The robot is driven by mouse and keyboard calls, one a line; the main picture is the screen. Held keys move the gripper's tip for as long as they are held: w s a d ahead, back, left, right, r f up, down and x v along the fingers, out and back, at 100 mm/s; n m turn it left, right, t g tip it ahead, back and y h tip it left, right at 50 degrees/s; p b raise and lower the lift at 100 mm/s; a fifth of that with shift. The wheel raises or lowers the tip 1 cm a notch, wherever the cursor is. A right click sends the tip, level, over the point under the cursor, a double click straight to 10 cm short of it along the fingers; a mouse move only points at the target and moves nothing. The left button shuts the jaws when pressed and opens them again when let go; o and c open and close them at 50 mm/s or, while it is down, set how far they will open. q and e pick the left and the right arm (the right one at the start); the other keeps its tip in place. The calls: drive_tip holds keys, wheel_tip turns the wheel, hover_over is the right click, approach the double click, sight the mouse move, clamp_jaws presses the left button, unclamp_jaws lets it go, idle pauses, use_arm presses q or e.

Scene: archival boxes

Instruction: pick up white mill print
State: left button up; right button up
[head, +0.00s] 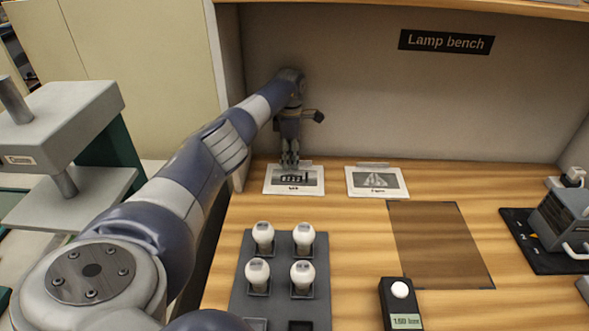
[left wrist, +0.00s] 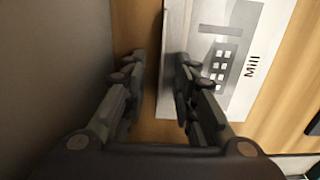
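The white mill print (head: 272,186) lies flat at the back left of the wooden bench, with a dark building picture on it. In the left wrist view the print (left wrist: 240,100) shows the word "Mill" and a grey building. My left gripper (head: 290,160) points down at the print's back edge. In the left wrist view its two fingers (left wrist: 160,68) are apart, with a gap between them. My right gripper is not in view.
A second white print (head: 377,193) lies just right of the mill print. A grey rack (head: 280,273) with several white bulbs stands in front. A dark brown panel (head: 440,245), a meter (head: 398,300) and a grey device (head: 565,222) are to the right. The back wall (head: 420,110) is close behind.

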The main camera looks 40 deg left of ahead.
use_arm(q)
drive_tip(key=shift+r, duration=0.15)
clamp_jaws()
drive_tip(key=shift+r, duration=0.15)
